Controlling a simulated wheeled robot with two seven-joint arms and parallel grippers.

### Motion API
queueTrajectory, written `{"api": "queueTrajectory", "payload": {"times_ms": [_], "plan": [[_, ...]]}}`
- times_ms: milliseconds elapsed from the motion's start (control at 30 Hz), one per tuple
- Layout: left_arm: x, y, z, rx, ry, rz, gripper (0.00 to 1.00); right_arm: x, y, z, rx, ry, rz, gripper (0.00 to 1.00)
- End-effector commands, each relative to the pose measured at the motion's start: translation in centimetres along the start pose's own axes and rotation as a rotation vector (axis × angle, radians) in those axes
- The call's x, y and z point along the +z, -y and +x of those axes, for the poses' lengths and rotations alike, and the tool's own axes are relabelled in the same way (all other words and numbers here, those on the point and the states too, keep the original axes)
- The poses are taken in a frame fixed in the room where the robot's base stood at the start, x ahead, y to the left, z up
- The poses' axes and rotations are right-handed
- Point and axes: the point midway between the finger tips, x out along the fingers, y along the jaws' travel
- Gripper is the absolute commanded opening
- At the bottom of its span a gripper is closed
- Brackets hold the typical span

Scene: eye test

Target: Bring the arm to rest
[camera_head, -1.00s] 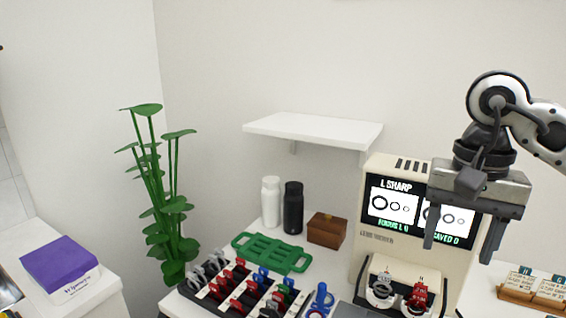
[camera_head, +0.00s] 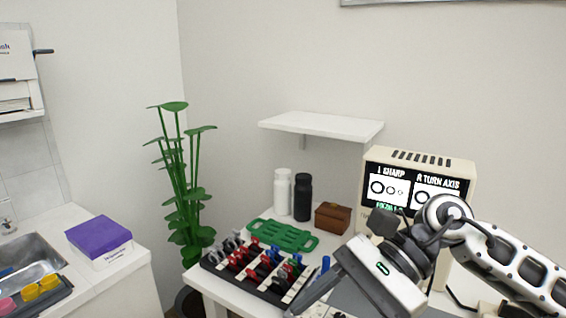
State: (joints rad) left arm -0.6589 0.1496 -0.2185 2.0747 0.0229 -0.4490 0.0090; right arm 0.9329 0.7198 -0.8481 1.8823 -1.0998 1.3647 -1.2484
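My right arm comes in from the right edge, and its gripper (camera_head: 336,306) hangs tilted toward the lower left, in front of the eye-test machine (camera_head: 452,168). One finger shows at the outer end of the gripper body. The other finger is cut off by the bottom edge. The finger's place at the end of the body points to an open gripper, and I see nothing held. The gripper and arm hide the machine's lower part and the right end of the lens rack (camera_head: 262,292). The machine's screen reads "L SHARP" and "R TURN AXIS". My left gripper is not in view.
A green tray (camera_head: 252,233), white bottle (camera_head: 282,190), black bottle (camera_head: 302,198) and brown box (camera_head: 332,218) stand behind the rack. A white shelf (camera_head: 322,126) is above. A plant (camera_head: 182,200), a purple-topped box (camera_head: 98,236) and a sink (camera_head: 28,268) are at left.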

Motion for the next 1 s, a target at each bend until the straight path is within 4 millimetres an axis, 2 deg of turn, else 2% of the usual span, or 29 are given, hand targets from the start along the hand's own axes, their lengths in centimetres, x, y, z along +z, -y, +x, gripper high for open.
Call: {"api": "queueTrajectory", "payload": {"times_ms": [33, 100, 200, 267, 367, 433, 467, 500, 567, 600, 700, 800, 900, 1000], "plan": [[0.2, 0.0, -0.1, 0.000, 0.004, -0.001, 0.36, 1.5, 0.3, 2.0, -0.046, 0.173, 0.119, 0.58], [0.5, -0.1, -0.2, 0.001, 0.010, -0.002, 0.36, 3.6, 1.3, 3.4, -0.123, 0.430, 0.329, 0.58], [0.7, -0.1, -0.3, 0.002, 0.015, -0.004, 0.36, 4.9, 3.2, 3.2, -0.211, 0.794, 0.676, 0.58], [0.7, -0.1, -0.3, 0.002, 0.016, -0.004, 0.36, 4.3, 4.3, 2.4, -0.252, 1.013, 0.906, 0.58], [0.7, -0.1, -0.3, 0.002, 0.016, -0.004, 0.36, 0.8, 5.3, 0.9, -0.302, 1.375, 1.309, 0.58], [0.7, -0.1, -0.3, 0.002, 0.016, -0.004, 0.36, -3.4, 5.0, 0.3, -0.329, 1.629, 1.602, 0.58], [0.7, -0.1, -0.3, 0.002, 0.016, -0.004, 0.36, -5.5, 4.4, 0.3, -0.335, 1.741, 1.729, 0.58], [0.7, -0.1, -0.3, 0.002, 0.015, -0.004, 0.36, -8.4, 3.3, 0.5, -0.346, 1.888, 1.895, 0.58], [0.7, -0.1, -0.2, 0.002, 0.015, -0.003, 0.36, -12.4, 1.2, 1.3, -0.360, 2.087, 2.113, 0.58], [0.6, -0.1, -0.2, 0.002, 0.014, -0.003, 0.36, -14.8, -0.6, 2.0, 0.361, -2.169, -2.201, 0.58], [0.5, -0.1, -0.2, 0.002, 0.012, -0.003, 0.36, -19.6, -5.5, 4.4, 0.296, -1.902, -1.920, 0.58], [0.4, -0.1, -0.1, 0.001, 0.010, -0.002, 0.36, -22.5, -10.2, 6.9, 0.255, -1.703, -1.693, 0.58], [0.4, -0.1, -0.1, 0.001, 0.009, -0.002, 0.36, -23.9, -13.7, 8.8, 0.233, -1.572, -1.535, 0.58], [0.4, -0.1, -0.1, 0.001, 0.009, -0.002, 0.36, -24.6, -15.8, 9.9, 0.223, -1.499, -1.445, 0.58]]}}
